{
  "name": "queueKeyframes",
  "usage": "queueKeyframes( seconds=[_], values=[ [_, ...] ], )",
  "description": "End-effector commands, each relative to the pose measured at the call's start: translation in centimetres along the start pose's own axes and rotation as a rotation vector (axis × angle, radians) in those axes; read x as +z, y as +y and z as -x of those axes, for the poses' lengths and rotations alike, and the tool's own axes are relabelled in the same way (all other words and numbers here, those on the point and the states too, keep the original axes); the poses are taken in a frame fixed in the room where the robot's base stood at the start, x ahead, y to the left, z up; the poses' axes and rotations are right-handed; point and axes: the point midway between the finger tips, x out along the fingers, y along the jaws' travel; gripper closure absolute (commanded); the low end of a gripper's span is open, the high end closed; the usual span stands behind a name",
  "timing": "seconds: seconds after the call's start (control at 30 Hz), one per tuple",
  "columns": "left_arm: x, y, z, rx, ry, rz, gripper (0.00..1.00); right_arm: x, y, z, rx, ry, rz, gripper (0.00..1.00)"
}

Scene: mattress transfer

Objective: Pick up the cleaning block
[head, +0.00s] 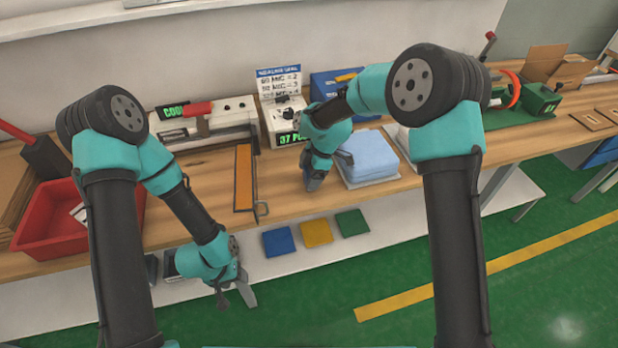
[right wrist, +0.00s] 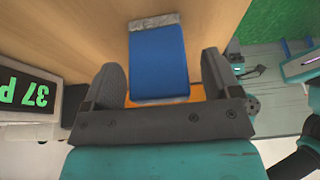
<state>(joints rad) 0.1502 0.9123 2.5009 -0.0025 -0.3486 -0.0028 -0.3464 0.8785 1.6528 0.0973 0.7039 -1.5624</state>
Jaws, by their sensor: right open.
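The cleaning block, a blue block with grey ends, shows in the right wrist view (right wrist: 158,62) on the wooden bench. It lies lengthwise between the two dark fingers of my right gripper (right wrist: 162,62), with a gap to the finger at its right. In the head view my right gripper (head: 328,168) is low over the bench, open, just left of the folded blue cloths; the block is largely hidden there. My left gripper (head: 236,298) hangs in front of the bench edge, fingers apart and empty.
Folded light blue cloths (head: 367,155) lie right of my right gripper. A white device with a green display (head: 288,130) stands behind it. An orange strip (head: 244,178) lies to the left. Blue, yellow and green pads (head: 316,233) lie on the lower shelf.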

Motion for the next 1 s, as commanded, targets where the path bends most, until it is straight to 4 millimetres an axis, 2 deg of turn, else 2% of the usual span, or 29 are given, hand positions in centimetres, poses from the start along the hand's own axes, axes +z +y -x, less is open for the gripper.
queueKeyframes(
  seconds=[0.47, 1.0],
  values=[
    [0.00, 0.00, 0.00, 0.000, 0.000, 0.000, 0.45, -0.01, 0.02, -0.11, 0.001, 0.000, 0.000, 0.17],
    [0.00, 0.00, 0.00, 0.000, 0.000, 0.000, 0.45, -0.01, 0.02, -0.10, 0.001, 0.000, 0.001, 0.67]
  ],
)
